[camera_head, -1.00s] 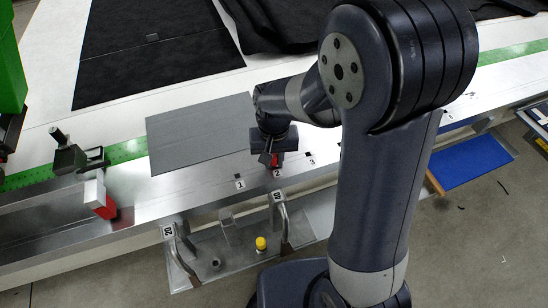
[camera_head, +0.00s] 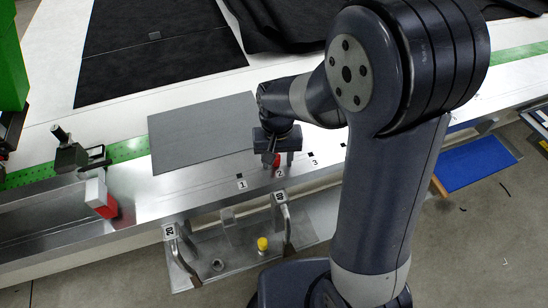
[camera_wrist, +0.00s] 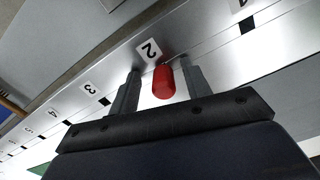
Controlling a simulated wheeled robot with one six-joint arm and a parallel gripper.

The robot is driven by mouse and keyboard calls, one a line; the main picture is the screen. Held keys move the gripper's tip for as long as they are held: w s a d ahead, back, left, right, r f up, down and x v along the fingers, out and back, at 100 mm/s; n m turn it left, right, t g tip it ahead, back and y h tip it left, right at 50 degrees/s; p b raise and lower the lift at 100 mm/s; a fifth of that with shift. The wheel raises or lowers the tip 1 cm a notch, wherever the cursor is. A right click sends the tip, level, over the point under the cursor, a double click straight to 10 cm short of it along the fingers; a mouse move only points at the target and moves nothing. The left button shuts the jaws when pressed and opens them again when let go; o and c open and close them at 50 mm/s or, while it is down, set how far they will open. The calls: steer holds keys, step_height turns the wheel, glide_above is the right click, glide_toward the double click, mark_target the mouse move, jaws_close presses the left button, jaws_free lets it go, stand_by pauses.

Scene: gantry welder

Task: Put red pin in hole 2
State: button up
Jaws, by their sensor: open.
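The red pin (camera_head: 277,161) stands on the metal rail beside the label 2. In the wrist view the red pin (camera_wrist: 163,82) is between the two fingers, with a gap on each side. It lies in line with the row of square holes, where hole 2 is; the pin hides that hole, and how deep it sits I cannot tell. The number 2 label (camera_wrist: 149,49) is just beyond it, and the label 2 also shows in the head view (camera_head: 279,173). My gripper (camera_head: 279,160) is open around the pin, low over the rail.
Hole 3 (camera_wrist: 105,101) and hole 1 (camera_wrist: 247,26) look empty. A grey sheet (camera_head: 200,132) lies left of my gripper. A yellow-topped pin (camera_head: 262,245) stands on the lower shelf, between bent handles. A clamp with a red-and-white block (camera_head: 100,195) is at left.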

steer(key=r, duration=1)
steer(key=shift+a+r, duration=0.35)
steer(key=f, duration=1.1)
steer(key=shift+w+d, duration=0.1)
steer(key=shift+d, duration=0.1)
steer(key=shift+f, duration=0.1)
